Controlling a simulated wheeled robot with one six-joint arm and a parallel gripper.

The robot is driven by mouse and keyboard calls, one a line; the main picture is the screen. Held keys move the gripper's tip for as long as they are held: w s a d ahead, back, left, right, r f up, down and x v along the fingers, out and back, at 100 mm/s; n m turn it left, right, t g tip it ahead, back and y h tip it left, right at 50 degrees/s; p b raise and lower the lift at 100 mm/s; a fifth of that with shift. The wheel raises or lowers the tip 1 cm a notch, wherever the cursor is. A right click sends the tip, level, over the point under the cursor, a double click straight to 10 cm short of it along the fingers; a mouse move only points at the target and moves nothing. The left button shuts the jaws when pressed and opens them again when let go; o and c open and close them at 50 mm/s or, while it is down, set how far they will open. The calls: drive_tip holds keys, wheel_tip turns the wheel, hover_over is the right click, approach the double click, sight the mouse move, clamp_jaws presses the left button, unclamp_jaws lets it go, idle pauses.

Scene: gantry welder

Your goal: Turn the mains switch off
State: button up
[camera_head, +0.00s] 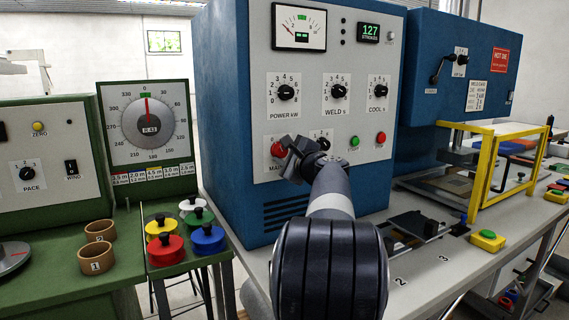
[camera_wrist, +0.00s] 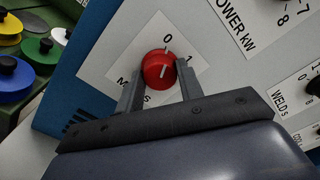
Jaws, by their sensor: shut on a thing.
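The mains switch is a red round knob (camera_head: 277,149) low on the left of the blue welder panel. In the wrist view the red knob (camera_wrist: 156,72) has a short white mark and a white label (camera_wrist: 120,62) with 0 and 1. The mark points roughly up, towards the 0 rather than the 1. My gripper (camera_wrist: 160,78) has one finger on each side of the knob and is shut on it. In the head view my gripper (camera_head: 288,152) partly hides the knob and its label.
A second black selector (camera_head: 322,141) sits just right of my gripper, with green (camera_head: 355,142) and red (camera_head: 381,137) buttons beyond. Power (camera_head: 286,92), weld (camera_head: 338,91) and cool (camera_head: 378,90) dials are above. Coloured weights (camera_head: 207,238) stand on the green bench at left.

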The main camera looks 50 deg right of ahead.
drive_tip(key=shift+n+b, duration=0.35)
drive_tip(key=shift+n, duration=0.15)
drive_tip(key=o, duration=1)
drive_tip(key=shift+s, duration=0.1)
drive_tip(key=b+v, duration=0.1)
drive_tip(key=v, duration=0.9)
drive_tip(key=shift+s+a+b, duration=0.1)
drive_tip(key=shift+s+b, duration=0.2)
drive_tip(key=shift+w, duration=0.1)
